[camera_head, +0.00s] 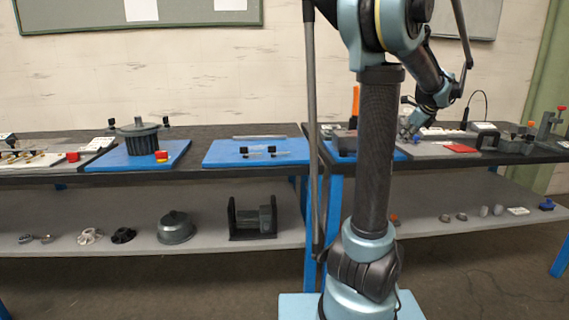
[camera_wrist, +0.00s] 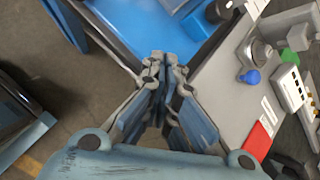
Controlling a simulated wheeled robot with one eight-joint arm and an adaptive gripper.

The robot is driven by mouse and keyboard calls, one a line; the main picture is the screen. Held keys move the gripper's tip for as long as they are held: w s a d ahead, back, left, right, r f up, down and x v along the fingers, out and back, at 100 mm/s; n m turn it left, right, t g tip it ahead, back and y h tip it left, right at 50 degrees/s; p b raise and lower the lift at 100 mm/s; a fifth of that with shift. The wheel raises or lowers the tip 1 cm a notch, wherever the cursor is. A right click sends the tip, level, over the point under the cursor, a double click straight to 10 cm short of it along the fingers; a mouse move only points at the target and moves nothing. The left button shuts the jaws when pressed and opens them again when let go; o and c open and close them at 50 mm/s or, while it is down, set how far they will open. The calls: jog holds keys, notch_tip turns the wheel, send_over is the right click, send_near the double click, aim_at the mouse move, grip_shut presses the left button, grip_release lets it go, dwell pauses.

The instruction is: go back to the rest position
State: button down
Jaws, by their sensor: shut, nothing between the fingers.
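My gripper (camera_head: 406,131) hangs from my raised arm over the right-hand workbench in the head view, close above the right part of the bench. Its fingertips (camera_wrist: 165,62) meet in the wrist view, and nothing shows between them. Below it in the wrist view are a blue mat (camera_wrist: 150,25) and a grey board (camera_wrist: 228,88). My arm hides part of the bench in the head view.
The grey board carries a red plate (camera_wrist: 259,140), a blue knob (camera_wrist: 252,77) and a white box (camera_wrist: 289,88). The left bench has blue mats (camera_head: 120,158) with parts, including a dark ribbed drum (camera_head: 139,141). The floor (camera_head: 130,285) in front is clear.

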jog(key=s+a+f+n+g, duration=0.2)
jog(key=s+a+f+n, duration=0.2)
jog(key=s+a+n, duration=0.5)
jog(key=s+a+f+n+g, duration=0.1)
jog(key=s+a+f+n, duration=0.35)
jog(key=a, duration=0.85)
jog(key=s+a+f+n+g+h, duration=0.1)
jog(key=s+a+f+n, duration=0.2)
jog(key=s+f+n, duration=0.3)
jog(key=s+a+f+n+g, duration=0.1)
jog(key=s+a+f+n, duration=0.2)
jog(key=s+f+n, duration=0.4)
jog(key=s+n, duration=0.1)
jog(key=s, duration=0.3)
jog(key=shift+s+a+h, duration=0.3)
jog(key=shift+h, duration=0.1)
jog(key=shift+w+f, duration=0.2)
jog(key=shift+w, duration=0.25)
